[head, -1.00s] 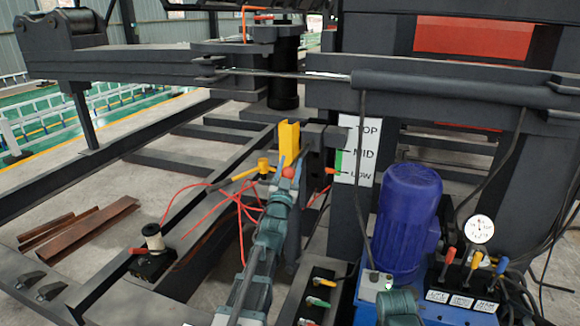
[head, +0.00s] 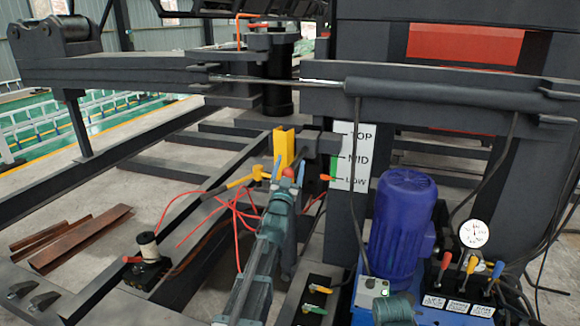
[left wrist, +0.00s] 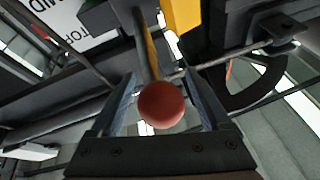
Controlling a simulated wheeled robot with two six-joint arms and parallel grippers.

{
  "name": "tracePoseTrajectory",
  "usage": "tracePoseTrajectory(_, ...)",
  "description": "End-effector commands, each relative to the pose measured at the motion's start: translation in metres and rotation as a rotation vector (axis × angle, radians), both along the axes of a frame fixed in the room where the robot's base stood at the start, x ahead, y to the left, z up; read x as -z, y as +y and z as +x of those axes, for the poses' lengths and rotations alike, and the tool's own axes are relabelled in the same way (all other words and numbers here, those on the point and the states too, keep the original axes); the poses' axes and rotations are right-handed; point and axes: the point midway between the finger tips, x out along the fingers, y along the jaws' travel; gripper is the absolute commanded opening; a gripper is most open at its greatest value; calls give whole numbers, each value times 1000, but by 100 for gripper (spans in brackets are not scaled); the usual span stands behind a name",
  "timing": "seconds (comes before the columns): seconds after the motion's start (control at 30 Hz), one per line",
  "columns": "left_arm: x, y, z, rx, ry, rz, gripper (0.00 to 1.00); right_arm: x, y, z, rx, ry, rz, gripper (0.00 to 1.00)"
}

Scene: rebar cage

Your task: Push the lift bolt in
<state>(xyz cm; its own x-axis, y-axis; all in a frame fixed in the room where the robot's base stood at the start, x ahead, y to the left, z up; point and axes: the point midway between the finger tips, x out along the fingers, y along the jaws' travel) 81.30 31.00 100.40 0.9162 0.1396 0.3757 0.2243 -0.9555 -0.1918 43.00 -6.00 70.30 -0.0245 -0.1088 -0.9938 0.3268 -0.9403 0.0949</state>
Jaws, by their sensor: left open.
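A red ball knob (head: 288,172), which looks like the outer end of the lift bolt, sits beside the yellow upright bracket (head: 284,148). In the left wrist view, the knob (left wrist: 161,104) lies between the two fingers, with a narrow shaft running away behind it. My left gripper (head: 289,171) is open around the knob, with a finger on each side. I cannot tell whether either finger touches it. How far the bolt sits in its hole is hidden.
A yellow-ended handle (head: 240,182) and loose red cords (head: 238,208) are close left of the gripper. A TOP/MID/LOW plate (head: 352,157) is on the post to the right. A blue motor (head: 402,215) and a lever block (head: 465,280) stand at right.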

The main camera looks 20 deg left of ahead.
Motion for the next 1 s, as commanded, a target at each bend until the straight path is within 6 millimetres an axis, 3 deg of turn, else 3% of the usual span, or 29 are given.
tracePoseTrajectory(0.27, 7, -2, -15, 0, 0, 0, 80, 7, 0, 0, 0, 0, 0, 55)
tracePoseTrajectory(0.8, 48, -17, -112, 0, 0, 1, 80, 48, 0, 0, 0, 0, 0, 55)
tracePoseTrajectory(1.0, 53, -20, -127, 0, 0, 0, 80, 53, 0, 0, 0, 0, 0, 55)
